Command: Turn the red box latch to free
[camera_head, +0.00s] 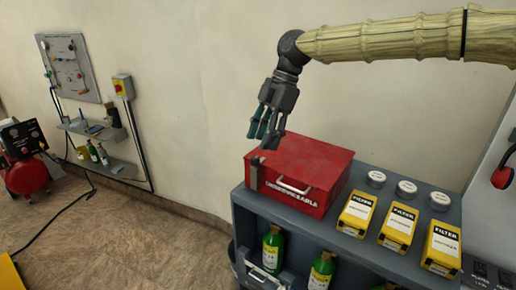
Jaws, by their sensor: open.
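The red box (312,160) sits on the left end of a grey cabinet, lid down. Its front carries a silver handle (293,188) and a label reading like "unserviceable". A grey upright strip (254,174), which looks like the latch, is at the left of the front face. Which way it is turned is too small to tell. My gripper (264,138) points down, open and empty, at the box's back left corner. Its fingertips overlap the box edge in the view, and I cannot tell whether they touch it.
Several yellow filter boxes (399,226) and round tins (407,188) stand right of the red box on the grey cabinet (340,243). Green bottles (272,250) stand below. The wall lies behind. A panel (75,67), shelves and a red compressor (27,175) are far left.

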